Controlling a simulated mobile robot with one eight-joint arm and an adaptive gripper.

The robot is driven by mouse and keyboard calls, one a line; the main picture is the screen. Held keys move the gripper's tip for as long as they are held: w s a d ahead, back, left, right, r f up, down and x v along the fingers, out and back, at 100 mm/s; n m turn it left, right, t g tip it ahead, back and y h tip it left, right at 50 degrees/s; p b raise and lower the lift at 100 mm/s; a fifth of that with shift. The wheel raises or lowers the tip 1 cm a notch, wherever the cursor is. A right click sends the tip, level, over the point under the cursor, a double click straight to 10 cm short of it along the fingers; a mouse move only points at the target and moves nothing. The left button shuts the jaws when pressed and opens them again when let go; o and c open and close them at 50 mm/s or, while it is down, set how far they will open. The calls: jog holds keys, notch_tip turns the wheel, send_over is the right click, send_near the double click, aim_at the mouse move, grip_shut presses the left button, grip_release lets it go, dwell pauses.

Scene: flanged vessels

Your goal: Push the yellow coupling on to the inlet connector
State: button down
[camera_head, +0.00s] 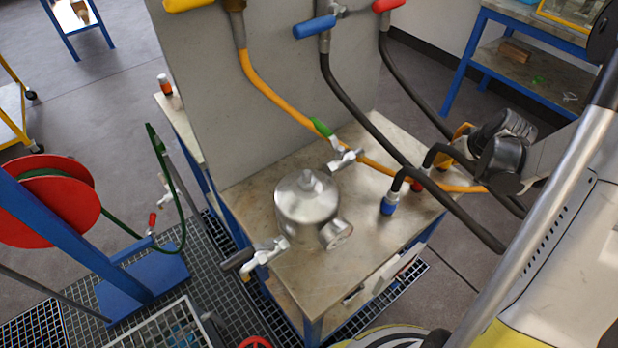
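The silver vessel (307,203) stands on the stained bench top. It has a green-handled valve (341,158) at its back right, a dark-handled valve (262,256) at its front left and a short round port (336,234) at its front right. I cannot tell which is the inlet connector. A yellow hose (278,101) drops from the panel and runs right, passing behind a black hose, to below my gripper (468,150). A yellow piece (462,133) shows beside the gripper; I cannot tell whether it is the coupling. The fingers are mostly hidden, so their opening is unclear.
Black hoses (352,105) cross the bench's right side. A blue coupling (388,207) and a red coupling (416,186) are at hose ends there. A grey panel (270,120) stands behind the vessel. A red hose reel (45,200) is at left.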

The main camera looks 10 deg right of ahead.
jog(key=shift+r, duration=0.2)
jog(key=shift+r+p, duration=1.75)
jog(key=shift+r, duration=0.65)
